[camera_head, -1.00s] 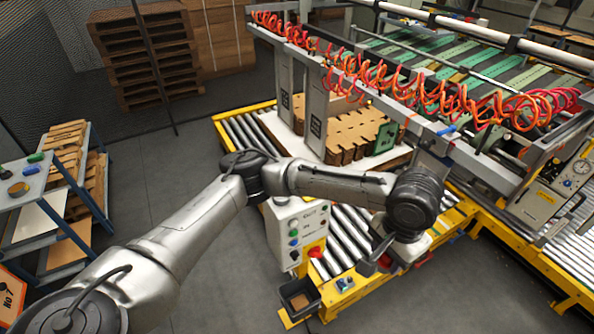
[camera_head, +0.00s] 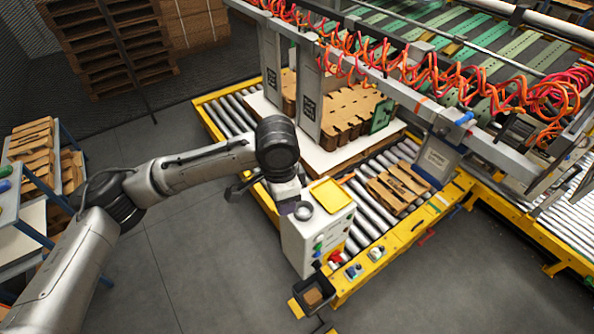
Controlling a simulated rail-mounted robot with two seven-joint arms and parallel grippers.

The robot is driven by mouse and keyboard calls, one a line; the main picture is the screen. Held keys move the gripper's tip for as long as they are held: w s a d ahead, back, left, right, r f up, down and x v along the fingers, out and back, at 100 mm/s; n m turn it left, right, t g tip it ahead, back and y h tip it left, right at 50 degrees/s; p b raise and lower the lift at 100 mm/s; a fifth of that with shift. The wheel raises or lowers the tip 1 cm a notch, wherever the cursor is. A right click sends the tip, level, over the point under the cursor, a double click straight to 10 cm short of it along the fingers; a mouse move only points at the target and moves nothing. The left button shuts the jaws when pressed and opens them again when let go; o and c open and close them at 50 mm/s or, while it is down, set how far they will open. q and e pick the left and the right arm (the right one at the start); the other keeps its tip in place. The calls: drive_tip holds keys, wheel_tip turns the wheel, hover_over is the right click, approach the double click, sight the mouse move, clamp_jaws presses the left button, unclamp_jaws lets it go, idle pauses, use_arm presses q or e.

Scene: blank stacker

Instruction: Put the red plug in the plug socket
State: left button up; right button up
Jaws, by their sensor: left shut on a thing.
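My left gripper (camera_head: 282,200) is at the upper left of the white control box (camera_head: 303,250), reaching down over its top edge from the left. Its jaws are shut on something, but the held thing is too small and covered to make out. I cannot pick out the red plug for sure. A round grey ring (camera_head: 303,210) lies on the box top just right of the gripper; I cannot tell whether it is the plug socket. A yellow panel (camera_head: 330,194) is on the box top. A red knob (camera_head: 335,257) shows low on the box. My right gripper is not in view.
A roller conveyor (camera_head: 365,205) with a yellow frame runs behind the box, with brown cut blanks (camera_head: 398,188) on it. A stack of cardboard (camera_head: 350,112) stands farther back. A black bin (camera_head: 313,291) is in front. Grey floor (camera_head: 215,270) at the left front is clear.

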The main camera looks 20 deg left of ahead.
use_arm(q)
drive_tip(key=shift+w+d+r+m+p, duration=0.15)
drive_tip(key=shift+w+m+p, duration=0.25)
drive_tip(key=shift+m, duration=0.8)
drive_tip(key=w+d+f+m+p, duration=0.1)
drive_tip(key=w+m+p, duration=0.2)
drive_tip(key=m, duration=1)
drive_tip(key=w+f+m+p, duration=0.1)
drive_tip(key=w+m+p, duration=0.2)
drive_tip(key=m, duration=1)
drive_tip(key=shift+w+d+p, duration=0.3)
drive_tip(key=shift+w+d, duration=0.05)
drive_tip(key=shift+w, duration=0.2)
drive_tip(key=shift+f, duration=0.1)
wheel_tip(320, 180, down, 5)
drive_tip(key=b, duration=0.5)
drive_tip(key=shift+f, duration=0.95)
